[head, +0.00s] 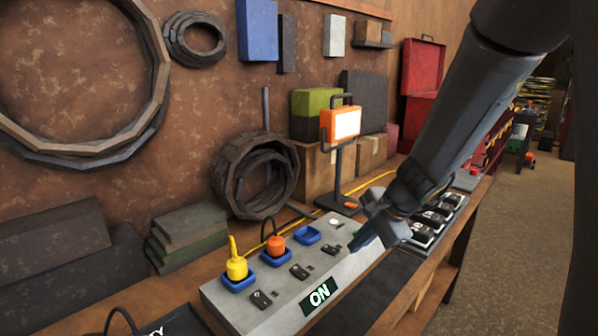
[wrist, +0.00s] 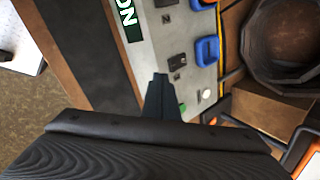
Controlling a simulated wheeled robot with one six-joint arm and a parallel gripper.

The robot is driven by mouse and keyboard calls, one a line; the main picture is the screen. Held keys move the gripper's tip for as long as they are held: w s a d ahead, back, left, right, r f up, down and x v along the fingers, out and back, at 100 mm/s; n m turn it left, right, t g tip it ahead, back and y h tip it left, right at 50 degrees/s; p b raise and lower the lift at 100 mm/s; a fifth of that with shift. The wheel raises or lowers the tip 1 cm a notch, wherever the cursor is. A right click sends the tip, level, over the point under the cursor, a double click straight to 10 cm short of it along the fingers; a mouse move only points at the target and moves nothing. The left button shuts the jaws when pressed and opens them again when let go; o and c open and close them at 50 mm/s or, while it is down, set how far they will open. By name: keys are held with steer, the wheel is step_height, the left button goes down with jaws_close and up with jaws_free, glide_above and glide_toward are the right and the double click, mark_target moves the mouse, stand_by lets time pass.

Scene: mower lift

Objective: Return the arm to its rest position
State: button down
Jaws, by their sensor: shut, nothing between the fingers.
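My arm comes down from the upper right in the head view, and my gripper (head: 372,228) hangs above the right end of a grey control panel (head: 225,300). The gripper is shut and empty. In the wrist view its closed fingers (wrist: 162,98) point toward the panel, which also shows there (wrist: 165,40). The panel carries a dark label (head: 319,296) reading ON, several small switches, a white button (head: 335,223) and blue sockets. A yellow plug (head: 236,266) and an orange plug (head: 275,245) sit in two sockets; a third blue socket (head: 307,234) is empty.
An orange work lamp (head: 341,123) stands behind the panel. A coiled hose (head: 255,175) leans against the wall. A row of dark chargers or batteries (head: 432,222) sits right of the gripper. Boxes line the bench back. Open floor (head: 510,225) lies at right.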

steer(key=s+n, duration=0.2)
steer(key=s, duration=0.1)
steer(key=s+f+n+g+h, duration=0.1)
steer(key=s+n, duration=0.1)
steer(key=s, duration=0.2)
steer(key=s+f+n+g, duration=0.1)
steer(key=s+n, duration=0.2)
steer(key=s, duration=0.1)
steer(key=shift+s+d+h, duration=0.15)
steer(key=shift+d+h, duration=0.05)
steer(key=shift+h, duration=0.1)
steer(key=s+d+f+n+g+h, duration=0.1)
steer(key=s+d+n+h, duration=0.1)
steer(key=s+n, duration=0.4)
steer(key=shift+s+d+n+g, duration=0.35)
steer(key=shift+s+d, duration=0.25)
steer(key=shift+s, duration=0.5)
